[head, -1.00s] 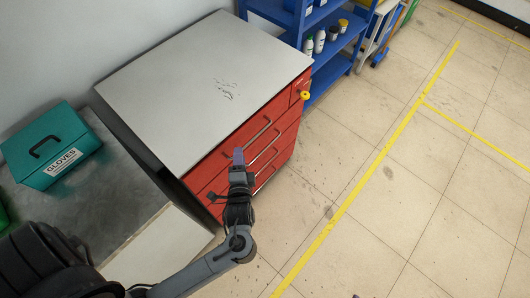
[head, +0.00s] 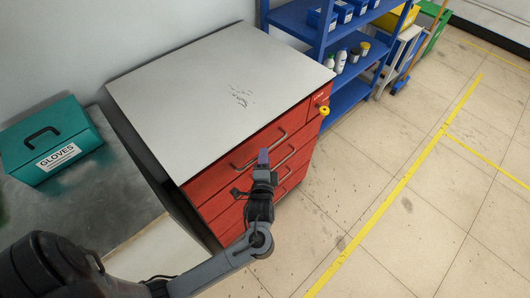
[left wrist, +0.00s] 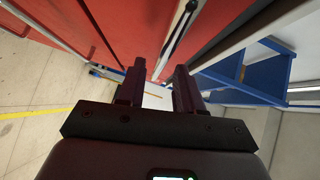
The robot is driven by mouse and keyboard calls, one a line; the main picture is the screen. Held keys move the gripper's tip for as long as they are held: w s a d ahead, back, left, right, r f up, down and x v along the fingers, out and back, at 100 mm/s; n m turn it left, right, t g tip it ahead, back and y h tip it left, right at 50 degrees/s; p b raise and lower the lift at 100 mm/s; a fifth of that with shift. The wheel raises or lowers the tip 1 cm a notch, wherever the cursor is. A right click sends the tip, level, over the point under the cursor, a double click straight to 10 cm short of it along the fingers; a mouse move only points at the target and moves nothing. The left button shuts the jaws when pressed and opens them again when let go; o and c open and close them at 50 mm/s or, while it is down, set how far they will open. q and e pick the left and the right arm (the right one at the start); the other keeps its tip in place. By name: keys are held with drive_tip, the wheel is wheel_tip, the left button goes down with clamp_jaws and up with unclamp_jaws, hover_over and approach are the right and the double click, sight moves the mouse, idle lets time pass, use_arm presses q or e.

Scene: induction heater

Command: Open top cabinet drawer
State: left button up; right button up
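The red cabinet (head: 222,178) has a grey top and several drawers, all flush and closed in the head view. The top drawer's bar handle (head: 246,162) runs along the upper front. My left gripper (head: 263,157) is in front of the middle of this handle. In the left wrist view its two fingers (left wrist: 158,88) are apart, with a gap between them. A metal handle bar (left wrist: 178,32) shows just beyond the fingertips, near the right finger; I cannot tell whether they touch. My right gripper is not in view.
A yellow object (head: 324,111) sticks out at the cabinet's right front corner. A blue shelf (head: 350,97) with bottles stands to the right. A teal gloves box (head: 45,140) sits on a grey bench at left. The floor (head: 400,190) in front is clear.

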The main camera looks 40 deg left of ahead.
use_arm(q)
drive_tip(key=shift+b+x, duration=0.3)
drive_tip(key=shift+x, duration=1.45)
clamp_jaws()
